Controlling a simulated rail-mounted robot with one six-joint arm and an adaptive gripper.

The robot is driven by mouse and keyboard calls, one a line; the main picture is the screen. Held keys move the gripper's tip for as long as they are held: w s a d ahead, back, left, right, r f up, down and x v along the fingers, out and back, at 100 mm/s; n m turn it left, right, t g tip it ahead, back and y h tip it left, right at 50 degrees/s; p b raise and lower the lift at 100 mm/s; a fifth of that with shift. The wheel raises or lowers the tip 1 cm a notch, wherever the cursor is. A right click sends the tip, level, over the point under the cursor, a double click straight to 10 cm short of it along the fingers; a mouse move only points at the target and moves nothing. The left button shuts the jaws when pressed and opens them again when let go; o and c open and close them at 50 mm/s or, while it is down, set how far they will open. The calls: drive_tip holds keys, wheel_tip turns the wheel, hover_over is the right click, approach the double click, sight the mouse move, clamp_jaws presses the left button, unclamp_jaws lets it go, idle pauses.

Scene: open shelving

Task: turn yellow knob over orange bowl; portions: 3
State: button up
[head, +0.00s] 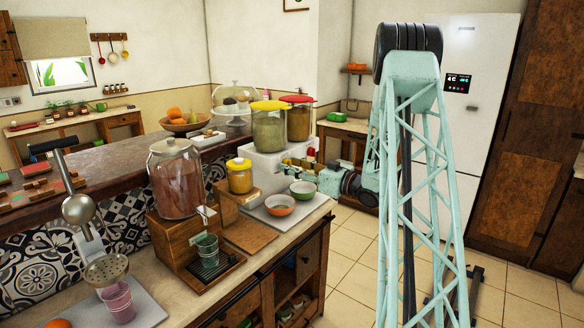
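An orange bowl (280,205) sits on a grey tray (262,214) on the counter, below the front of a white dispenser stand (262,172). Two clear canisters stand on it, one with a yellow lid (270,105) and one with a red lid (297,99). A small yellow part, probably the yellow knob (287,161), shows at the stand's front, partly hidden by my gripper. My gripper (298,166) is in front of the stand, above and slightly right of the orange bowl, at the yellow part. Its fingers are too small to tell whether they grip it. I cannot see inside the bowl clearly.
A green bowl (303,189) sits right behind the orange bowl. A yellow-lidded jar (239,175) stands on a wooden block to the left. A large drink dispenser (175,178) with a glass under its tap (206,248) is farther left.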

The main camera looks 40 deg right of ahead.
drive_tip(key=shift+c, duration=0.9)
drive_tip(key=c, duration=0.7)
drive_tip(key=shift+r+m+p, duration=0.1)
drive_tip(key=shift+m+p, duration=0.3)
drive_tip(key=shift+p, duration=0.15)
drive_tip(key=shift+m+p, duration=7.2)
drive_tip(key=shift+m, duration=1.2)
drive_tip(key=o, duration=0.9)
